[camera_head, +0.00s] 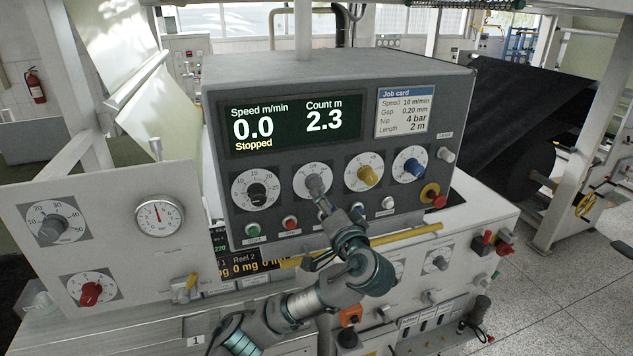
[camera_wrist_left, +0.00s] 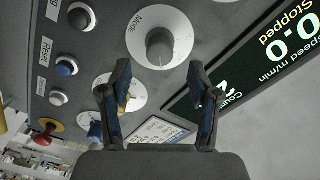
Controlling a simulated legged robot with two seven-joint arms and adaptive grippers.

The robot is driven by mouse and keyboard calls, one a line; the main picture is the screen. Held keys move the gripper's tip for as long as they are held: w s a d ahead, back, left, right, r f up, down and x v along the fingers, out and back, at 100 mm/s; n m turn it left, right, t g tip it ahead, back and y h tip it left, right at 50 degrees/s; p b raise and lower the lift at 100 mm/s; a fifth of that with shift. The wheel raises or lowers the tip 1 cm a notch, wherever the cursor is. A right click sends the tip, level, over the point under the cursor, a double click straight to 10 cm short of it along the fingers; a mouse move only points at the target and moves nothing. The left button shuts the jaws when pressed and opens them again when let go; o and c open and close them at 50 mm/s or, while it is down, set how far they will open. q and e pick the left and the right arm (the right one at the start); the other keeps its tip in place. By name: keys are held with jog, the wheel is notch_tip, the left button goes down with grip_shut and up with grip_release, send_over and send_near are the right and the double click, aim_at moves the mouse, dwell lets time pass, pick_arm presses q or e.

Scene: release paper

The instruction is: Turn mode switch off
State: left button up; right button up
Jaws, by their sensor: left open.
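The mode switch is a grey round knob (camera_head: 315,184) on a white dial, second from the left in the row below the screen. In the left wrist view the knob (camera_wrist_left: 160,45) sits beside the printed word "Mode", ahead of my fingertips. My left gripper (camera_head: 336,207) is just below and right of it in the head view. Its two fingers (camera_wrist_left: 160,88) are spread, with nothing between them. The knob appears apart from both fingers. Its exact setting is too small to read. The screen (camera_head: 292,123) reads 0.0, 2.3 and "Stopped". My right gripper is not in view.
A black knob (camera_head: 257,192) stands left of the mode knob; yellow (camera_head: 368,176) and blue (camera_head: 411,167) knobs stand right. Below are push buttons, including green (camera_head: 253,230) and red (camera_head: 290,223). A red stop button (camera_head: 438,200) is at the lower right. A yellow bar (camera_head: 405,236) runs below the panel.

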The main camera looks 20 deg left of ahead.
pick_arm(q)
jog(key=p+x, duration=0.2)
jog(key=x, duration=0.4)
jog(key=shift+w+r, duration=0.1)
jog(key=shift+w, duration=0.5)
jog(key=shift+s+a, duration=0.1)
jog(key=shift+a, duration=0.15)
jog(key=c, duration=1.2)
